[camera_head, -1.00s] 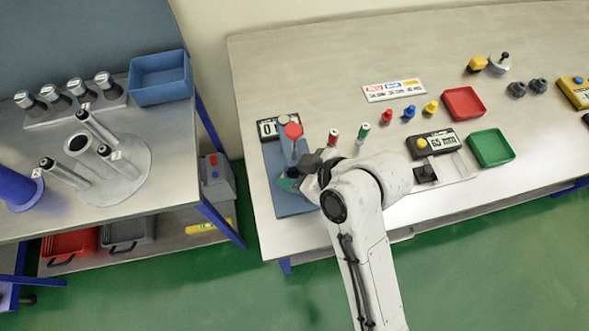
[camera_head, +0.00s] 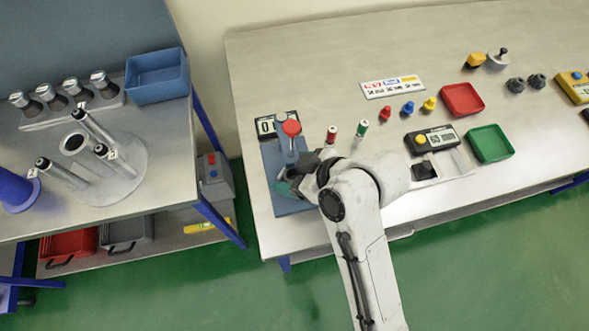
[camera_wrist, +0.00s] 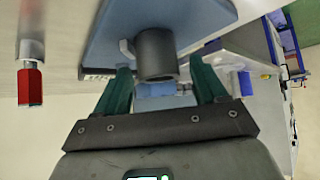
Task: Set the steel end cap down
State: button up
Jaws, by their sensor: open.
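My gripper (camera_wrist: 163,72) is open, with its two teal fingers apart in the wrist view. A grey hollow steel cylinder (camera_wrist: 155,52), which looks like the end cap, sits between and just beyond the fingertips, against the blue fixture (camera_wrist: 185,18). I cannot tell whether the fingers touch it or how it is seated. In the head view, my gripper (camera_head: 290,188) is at the blue fixture (camera_head: 290,207) on the left end of the right-hand bench. My wrist hides the cylinder there.
A red-knobbed lever (camera_head: 291,128) and a display (camera_head: 270,127) stand at the fixture. Red-topped (camera_head: 332,134) and green-topped (camera_head: 361,130) pieces stand close right. A gauge (camera_head: 432,140), red tray (camera_head: 462,99) and green tray (camera_head: 491,144) lie farther right. The bench's front edge is near my arm.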

jog(key=shift+r, duration=0.1)
jog(key=v, duration=1.2)
jog(key=shift+r, duration=0.45)
